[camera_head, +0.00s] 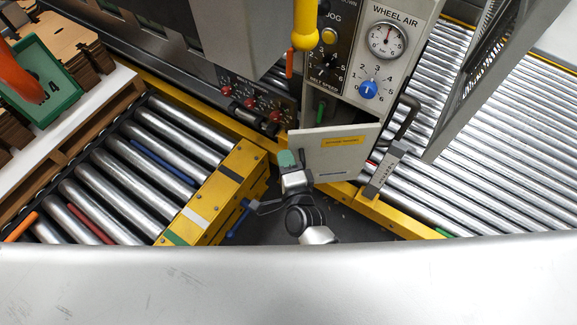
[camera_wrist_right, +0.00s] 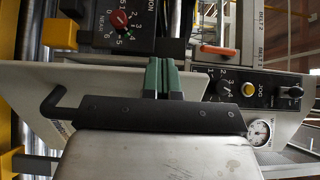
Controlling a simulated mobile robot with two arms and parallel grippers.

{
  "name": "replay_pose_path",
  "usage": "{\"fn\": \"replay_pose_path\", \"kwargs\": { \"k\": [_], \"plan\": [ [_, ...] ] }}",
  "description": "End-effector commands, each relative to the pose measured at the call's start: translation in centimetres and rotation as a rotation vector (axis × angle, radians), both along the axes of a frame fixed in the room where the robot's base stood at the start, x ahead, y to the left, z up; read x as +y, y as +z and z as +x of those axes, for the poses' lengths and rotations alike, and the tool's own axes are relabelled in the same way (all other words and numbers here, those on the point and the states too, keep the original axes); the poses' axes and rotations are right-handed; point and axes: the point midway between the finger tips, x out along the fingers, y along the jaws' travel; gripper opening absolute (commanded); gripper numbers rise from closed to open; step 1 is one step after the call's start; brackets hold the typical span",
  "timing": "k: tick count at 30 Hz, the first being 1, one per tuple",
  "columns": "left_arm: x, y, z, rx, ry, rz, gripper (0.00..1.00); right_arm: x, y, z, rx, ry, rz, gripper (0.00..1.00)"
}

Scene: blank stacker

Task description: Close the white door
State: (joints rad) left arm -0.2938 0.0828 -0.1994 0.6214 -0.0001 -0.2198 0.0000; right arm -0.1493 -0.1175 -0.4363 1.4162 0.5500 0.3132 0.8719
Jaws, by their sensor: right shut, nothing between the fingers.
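The white door (camera_head: 345,148) is a pale panel with a yellow label, at the lower front of the grey control cabinet. It stands swung out from the cabinet, with a dark gap showing above and behind its top edge. My right gripper (camera_head: 287,159), with green fingertips, is at the door's left edge. In the right wrist view, the shut green fingers (camera_wrist_right: 161,78) overlap the pale door panel (camera_wrist_right: 110,78), with nothing between them. I cannot tell whether they touch it. My left gripper is not in view.
The cabinet's control panel (camera_head: 350,50) has a gauge and knobs. Roller conveyors lie at left (camera_head: 120,165) and right (camera_head: 480,150), edged by yellow frames. A black handle (camera_head: 405,116) is right of the door. A yellow block (camera_head: 222,190) stands left of my arm.

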Motion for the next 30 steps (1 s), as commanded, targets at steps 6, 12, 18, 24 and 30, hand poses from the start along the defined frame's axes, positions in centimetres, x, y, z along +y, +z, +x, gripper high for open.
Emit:
{"fn": "replay_pose_path", "kwargs": {
  "k": [6, 12, 18, 24, 30],
  "plan": [
    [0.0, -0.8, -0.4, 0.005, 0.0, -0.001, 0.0, 0.3, -0.1, 2.2, -0.001, -0.001, 0.0, 0.0],
    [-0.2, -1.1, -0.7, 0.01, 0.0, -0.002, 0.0, 0.4, -0.1, 3.4, 0.0, 0.0, 0.0, 0.0],
    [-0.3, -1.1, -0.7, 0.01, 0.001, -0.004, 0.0, 0.4, 0.0, 3.7, 0.0, 0.0, 0.0, 0.0],
    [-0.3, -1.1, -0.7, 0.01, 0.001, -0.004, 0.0, 0.4, 0.0, 3.7, 0.0, 0.0, 0.0, 0.0],
    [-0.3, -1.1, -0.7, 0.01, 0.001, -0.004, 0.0, 0.3, 0.0, 3.6, 0.0, 0.0, 0.0, 0.0]
  ]
}}
